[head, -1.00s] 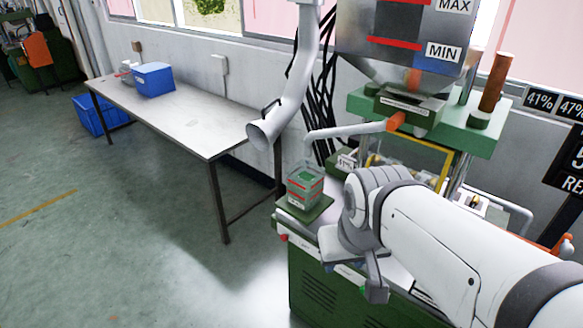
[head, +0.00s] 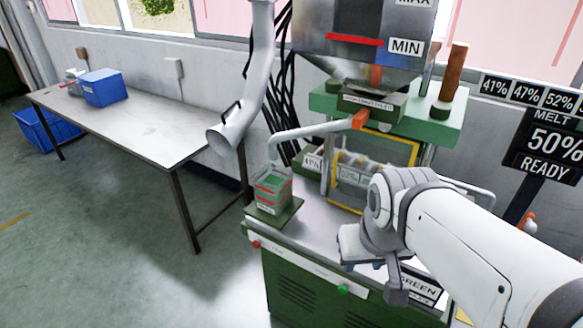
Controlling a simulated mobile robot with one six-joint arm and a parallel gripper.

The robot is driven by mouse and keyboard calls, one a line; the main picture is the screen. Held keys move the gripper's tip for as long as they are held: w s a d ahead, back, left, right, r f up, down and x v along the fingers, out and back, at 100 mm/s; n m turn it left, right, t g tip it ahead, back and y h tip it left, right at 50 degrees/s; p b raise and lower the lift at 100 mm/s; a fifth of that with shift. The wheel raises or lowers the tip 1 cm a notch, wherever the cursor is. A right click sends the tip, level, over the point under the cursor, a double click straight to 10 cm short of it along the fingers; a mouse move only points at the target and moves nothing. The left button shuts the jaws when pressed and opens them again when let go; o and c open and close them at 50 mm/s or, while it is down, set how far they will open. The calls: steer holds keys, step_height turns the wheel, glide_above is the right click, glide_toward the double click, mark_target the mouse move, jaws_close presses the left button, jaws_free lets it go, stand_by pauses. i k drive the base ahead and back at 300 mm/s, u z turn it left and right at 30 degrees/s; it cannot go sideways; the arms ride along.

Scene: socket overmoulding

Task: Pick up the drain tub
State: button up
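A small square tub (head: 272,188), which looks like the drain tub, stands upright on a green shelf (head: 290,213) at the left end of the machine. It has see-through walls, green inside, a red line and a white label too small to read. My gripper (head: 375,266) is at the end of the white arm, to the right of the tub and lower in the head view, over the machine's front. It is clearly apart from the tub. My wrist hides part of the gripper, so its fingers cannot be made out well.
The green machine (head: 310,275) carries a metal hopper (head: 350,40). A grey pipe end (head: 225,138) hangs above and left of the tub. A long table (head: 140,130) with a blue bin (head: 103,87) stands at the left. A sign (head: 548,145) reads 50% READY.

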mark_target(274, 190)
steer(key=z, duration=1.7)
steer(key=k, duration=1.55)
steer(key=u, duration=1.55)
steer(key=i, duration=1.65)
steer(key=u, duration=0.1)
